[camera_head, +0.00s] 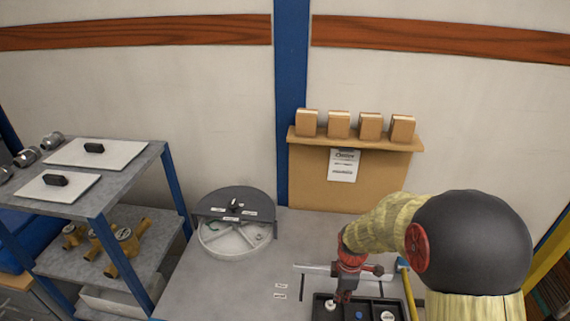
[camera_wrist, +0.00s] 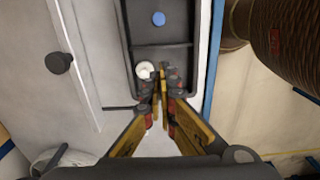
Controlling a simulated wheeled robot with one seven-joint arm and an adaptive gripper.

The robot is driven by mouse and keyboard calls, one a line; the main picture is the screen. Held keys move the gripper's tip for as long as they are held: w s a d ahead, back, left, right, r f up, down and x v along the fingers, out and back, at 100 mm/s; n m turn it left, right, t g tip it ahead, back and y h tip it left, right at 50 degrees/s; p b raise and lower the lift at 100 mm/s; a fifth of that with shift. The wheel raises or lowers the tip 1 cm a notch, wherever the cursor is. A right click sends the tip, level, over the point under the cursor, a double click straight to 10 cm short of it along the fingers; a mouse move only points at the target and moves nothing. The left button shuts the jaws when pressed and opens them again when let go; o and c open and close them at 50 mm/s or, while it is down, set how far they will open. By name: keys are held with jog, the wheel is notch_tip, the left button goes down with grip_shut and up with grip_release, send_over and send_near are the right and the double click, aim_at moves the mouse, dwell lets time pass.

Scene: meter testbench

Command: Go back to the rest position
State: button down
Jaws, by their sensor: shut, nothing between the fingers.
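My gripper (camera_head: 341,296) reaches down over the black tray (camera_head: 374,301) at the lower right of the head view. In the wrist view my gripper (camera_wrist: 161,80) is shut and empty, its fingertips together over the near end of the tray (camera_wrist: 179,54). A white round piece (camera_wrist: 145,70) lies in the tray right beside the fingertips; whether they touch it, I cannot tell. The white piece also shows in the head view (camera_head: 330,305). A blue round cap (camera_wrist: 158,18) sits in the compartment farther up the tray.
A round grey-lidded container (camera_head: 235,222) stands on the table to the left. A metal shelf (camera_head: 130,183) with brass meters (camera_head: 122,238) is at far left. A wooden ledge (camera_head: 355,139) with several small boxes is on the back wall. The table between container and tray is mostly clear.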

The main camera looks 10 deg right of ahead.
jog(key=s+a+r+m+t+b, duration=0.2)
jog(key=s+r+m, duration=0.5)
jog(key=r, duration=0.4)
jog(key=s+a+r+m+t+b, duration=0.3)
jog(key=s+a+r+m+b, duration=0.1)
jog(key=s+r+m, duration=0.3)
notch_tip(320, 180, up, 4)
jog(key=shift+s+m+t+b, duration=0.3)
jog(key=shift+s+b, duration=0.45)
jog(key=shift+s, duration=0.5)
